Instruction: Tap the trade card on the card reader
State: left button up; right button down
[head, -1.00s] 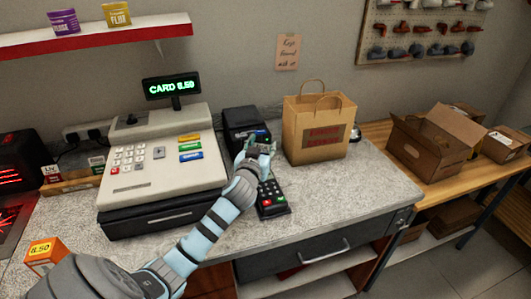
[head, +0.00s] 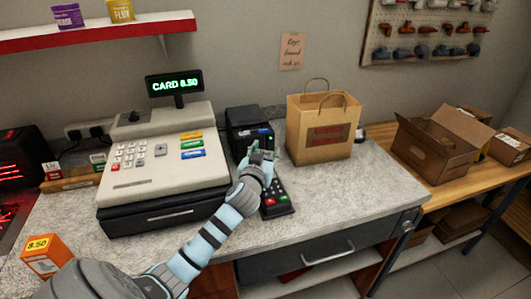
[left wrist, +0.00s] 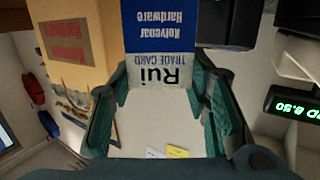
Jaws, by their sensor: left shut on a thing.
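The trade card (left wrist: 162,30), blue and white with "Rui" and "TRADE CARD" on it, is held between the fingertips of my left gripper (left wrist: 162,85) in the left wrist view. Its far end runs out of the top of that view. In the head view my left gripper (head: 262,153) is over the counter, just above the far end of the card reader (head: 276,197), and covers part of it. The card reader is a dark handheld keypad with red and green keys. I cannot tell whether card and reader touch. My right gripper is not in view.
The cash register (head: 165,165), its display (head: 174,86) reading "CARD 8.50", stands left of the reader. A black device (head: 245,120) stands behind my gripper. A paper bag (head: 320,130) stands to the right. The counter's right front (head: 360,195) is clear.

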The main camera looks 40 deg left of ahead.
pick_arm(q)
jog(key=shift+f+b, duration=0.45)
jog(key=shift+f, duration=0.1)
jog(key=shift+r, duration=0.1)
dwell(0.4)
jog(key=shift+r+p, duration=1)
jog(key=shift+p, duration=0.1)
jog(key=shift+f, duration=0.1)
